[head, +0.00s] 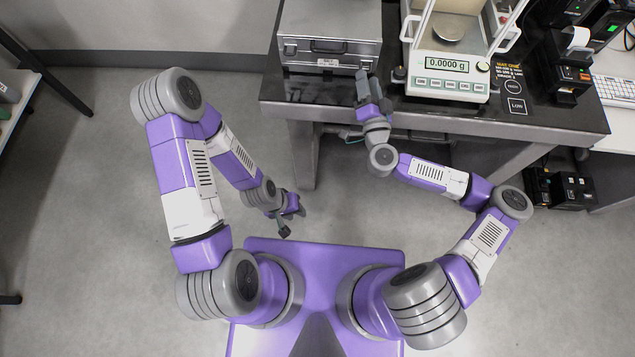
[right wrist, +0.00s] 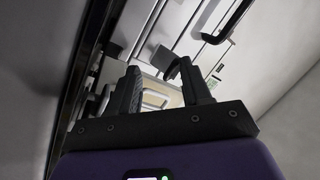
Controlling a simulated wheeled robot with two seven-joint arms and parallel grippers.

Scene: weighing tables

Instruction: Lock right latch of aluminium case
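The aluminium case (head: 330,22) lies on the dark table, its front with the handle (head: 328,46) facing me. Its left latch (head: 289,49) shows at the front left; the right latch (head: 366,66) is at the front right, small and partly hidden by my right gripper (head: 363,88). That gripper is just before the case's front right corner. In the right wrist view the gripper (right wrist: 157,72) has its fingers apart with nothing between; a small grey latch plate (right wrist: 162,58) shows beyond the fingertips, with the handle (right wrist: 232,22) farther off. My left gripper (head: 287,224) hangs low, away from the table, apparently empty.
A balance (head: 447,65) reading 0.0000 g stands on the table (head: 400,110) just right of the case. A small printer (head: 568,75) and a keyboard (head: 613,88) are farther right. Floor left of the table is clear.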

